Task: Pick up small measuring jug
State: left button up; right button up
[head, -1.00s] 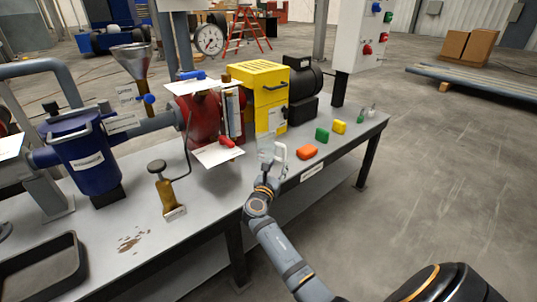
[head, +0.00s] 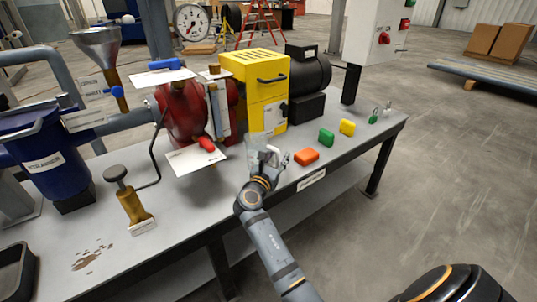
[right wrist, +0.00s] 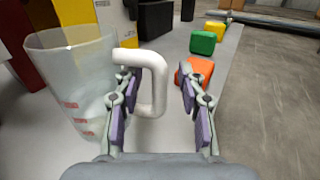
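The small measuring jug (right wrist: 72,85) is a clear cup with red marks and a white handle (right wrist: 160,85). It stands on the grey bench in the right wrist view and is partly hidden by my gripper in the head view (head: 258,153). My right gripper (right wrist: 158,95) is open, with purple-padded fingers on either side of the handle. The left finger lies between the cup and the handle's outer bar, the right finger to the handle's right, apart from it. My left gripper is not in view.
On the bench (head: 185,225), an orange block (head: 307,157), a green block (head: 326,137) and a yellow block (head: 347,127) lie right of the jug. A red pump (head: 185,115) with a white label sheet and a yellow housing (head: 258,90) stand behind it.

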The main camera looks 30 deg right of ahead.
jog(key=shift+w+d+r, duration=0.1)
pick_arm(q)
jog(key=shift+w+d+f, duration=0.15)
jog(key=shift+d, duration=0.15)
pick_arm(e)
jog(key=shift+r, duration=0.1)
jog(key=shift+c, duration=0.3)
grip_shut()
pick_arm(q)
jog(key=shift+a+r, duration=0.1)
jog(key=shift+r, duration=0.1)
